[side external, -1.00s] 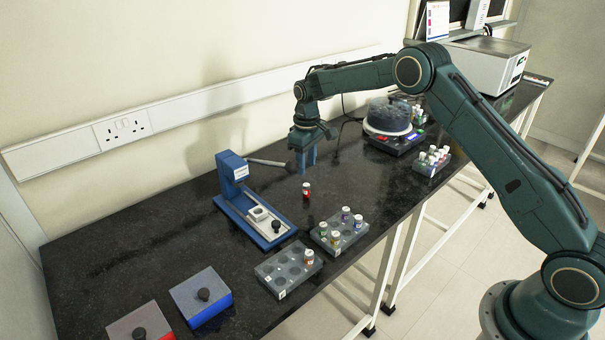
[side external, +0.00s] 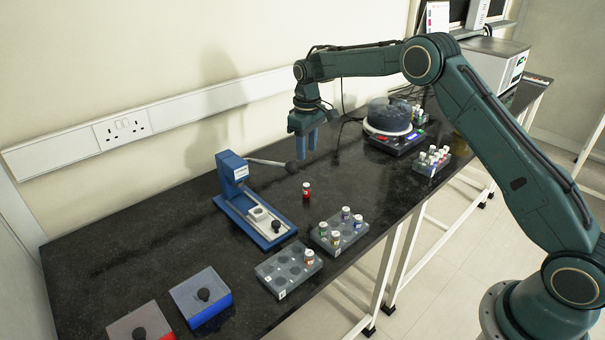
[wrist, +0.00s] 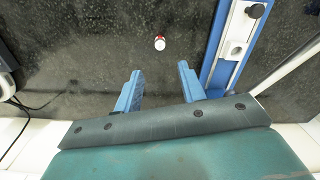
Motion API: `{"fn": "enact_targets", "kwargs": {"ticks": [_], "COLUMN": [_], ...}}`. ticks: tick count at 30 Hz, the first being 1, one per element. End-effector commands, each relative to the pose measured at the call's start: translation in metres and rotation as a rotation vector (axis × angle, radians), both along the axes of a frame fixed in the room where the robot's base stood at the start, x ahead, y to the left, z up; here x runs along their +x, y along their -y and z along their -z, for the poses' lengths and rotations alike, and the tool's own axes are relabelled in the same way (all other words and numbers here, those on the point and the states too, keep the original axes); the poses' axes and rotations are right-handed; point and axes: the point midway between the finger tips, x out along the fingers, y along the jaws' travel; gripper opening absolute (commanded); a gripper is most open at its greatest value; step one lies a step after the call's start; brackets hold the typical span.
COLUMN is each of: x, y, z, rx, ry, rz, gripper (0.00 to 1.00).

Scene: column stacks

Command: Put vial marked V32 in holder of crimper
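A small vial with a red band and white cap (side external: 306,190) stands alone on the dark bench, right of the crimper; it also shows in the wrist view (wrist: 160,43). Its marking is too small to read. The blue crimper (side external: 233,167) has a lever and a white holder (side external: 258,214) on its base. The holder also shows in the wrist view (wrist: 236,49) and looks empty. My gripper (side external: 303,150) is above the bench behind the red vial.
Two grey racks stand in front, one with several vials (side external: 322,243) and one mostly empty (side external: 268,282). Another filled rack (side external: 421,167) and a round device (side external: 390,117) stand at the back right. Two blocks with black knobs (side external: 218,311) (side external: 118,327) lie at the front left.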

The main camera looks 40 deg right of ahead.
Motion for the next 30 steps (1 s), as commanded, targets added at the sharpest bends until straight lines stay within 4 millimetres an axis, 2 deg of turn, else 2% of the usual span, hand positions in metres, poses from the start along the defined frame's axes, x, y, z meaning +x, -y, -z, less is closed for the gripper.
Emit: {"fn": "enact_targets", "kwargs": {"ticks": [4, 8, 14, 21, 30], "x": [-0.001, -0.006, -0.024, -0.063, -0.125], "y": [0.000, -0.002, -0.006, -0.014, -0.022], "z": [-0.004, -0.016, -0.054, -0.109, -0.165], "rx": [0.000, -0.001, -0.002, -0.004, 0.000], "ry": [0.003, 0.014, 0.049, 0.107, 0.179], "rz": [0.001, 0.006, 0.024, 0.053, 0.092], "gripper": [0.40, 0.40, 0.40, 0.40, 0.40]}}
